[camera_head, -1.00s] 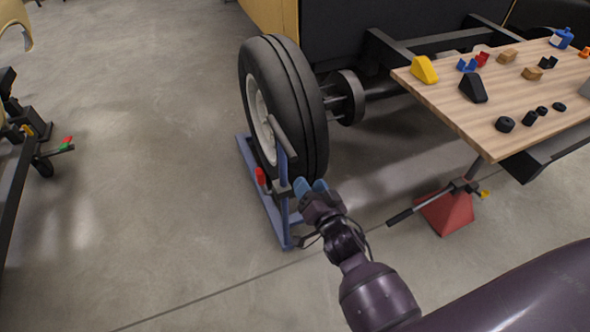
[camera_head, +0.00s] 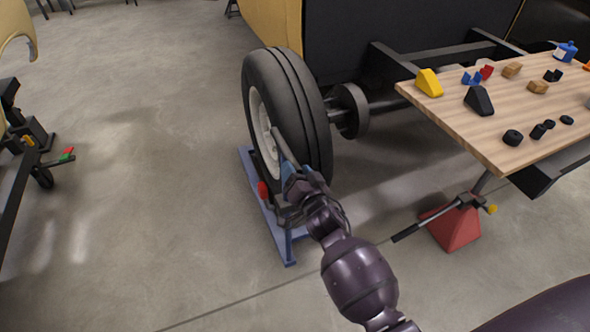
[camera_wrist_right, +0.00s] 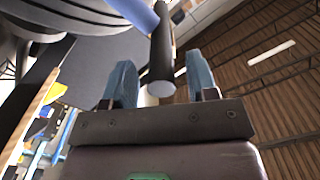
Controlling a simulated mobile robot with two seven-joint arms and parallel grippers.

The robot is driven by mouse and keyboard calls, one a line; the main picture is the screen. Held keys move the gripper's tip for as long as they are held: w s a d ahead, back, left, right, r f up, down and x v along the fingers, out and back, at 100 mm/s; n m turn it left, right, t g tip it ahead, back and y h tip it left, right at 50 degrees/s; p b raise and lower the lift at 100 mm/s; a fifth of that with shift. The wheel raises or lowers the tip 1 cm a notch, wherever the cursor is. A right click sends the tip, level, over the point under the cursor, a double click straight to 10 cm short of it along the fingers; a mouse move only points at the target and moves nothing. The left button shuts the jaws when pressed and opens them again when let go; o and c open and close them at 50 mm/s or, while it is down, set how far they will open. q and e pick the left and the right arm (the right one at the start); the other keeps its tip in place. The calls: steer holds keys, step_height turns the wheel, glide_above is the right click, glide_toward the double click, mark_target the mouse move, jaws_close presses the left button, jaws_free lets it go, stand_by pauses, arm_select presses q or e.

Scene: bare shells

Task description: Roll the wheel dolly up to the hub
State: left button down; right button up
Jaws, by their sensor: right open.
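The blue wheel dolly (camera_head: 255,205) stands on the floor with a black tyre on a pale rim (camera_head: 305,125) upright on it. The hub (camera_head: 350,110) is a dark disc on the axle, just right of the wheel with a gap visible. My right gripper (camera_head: 290,180) is at the dolly's upright, near its dark handle bar (camera_head: 284,145). In the right wrist view, the blue fingers of the gripper (camera_wrist_right: 160,72) are apart, and the dark end of the handle (camera_wrist_right: 162,65) lies between them. Contact with either finger is not evident. My left gripper is out of view.
A wooden table (camera_head: 470,125) with several small parts stands at the right. A red stand (camera_head: 452,228) with a black-handled bar is below it. Dark equipment (camera_head: 25,140) is at the left edge. The floor left of the dolly is clear.

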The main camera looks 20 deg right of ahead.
steer(key=shift+w, duration=0.3)
steer(key=shift+c, duration=0.2)
